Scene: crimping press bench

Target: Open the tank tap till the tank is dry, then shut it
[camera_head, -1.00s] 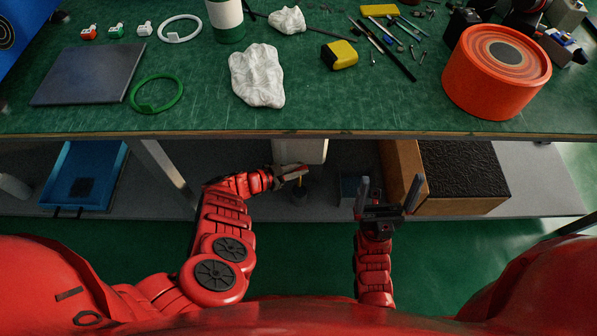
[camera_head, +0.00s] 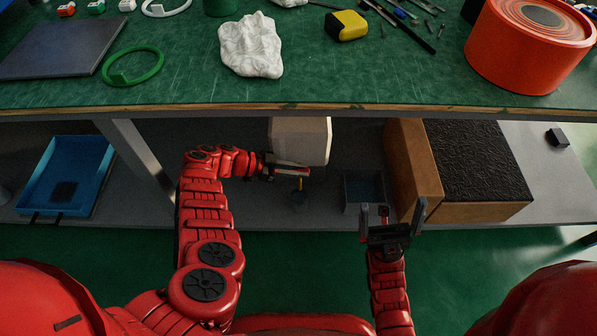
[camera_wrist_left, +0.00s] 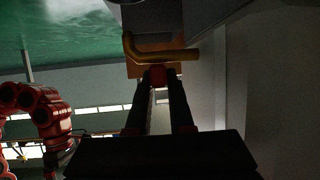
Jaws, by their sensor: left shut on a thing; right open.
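The tank (camera_head: 303,140), a pale box, stands on the lower shelf under the bench top. My left gripper (camera_head: 304,171) is at its front face. In the left wrist view a brass tap pipe (camera_wrist_left: 168,53) bends across in front of the fingertips. My left gripper (camera_wrist_left: 157,80) is shut on a small red piece (camera_wrist_left: 157,74) beside that pipe, which looks like the tap's handle. In the head view a bit of yellow (camera_head: 299,184) shows just below the gripper. The water level cannot be seen. My right gripper (camera_head: 392,214) is open and empty in front of the shelf.
A blue tray (camera_head: 104,178) lies at the left of the lower shelf (camera_head: 250,205). A small grey-blue bin (camera_head: 363,188) and a brown box with a black top (camera_head: 418,175) stand right of the tank. The bench edge (camera_head: 300,108) overhangs them.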

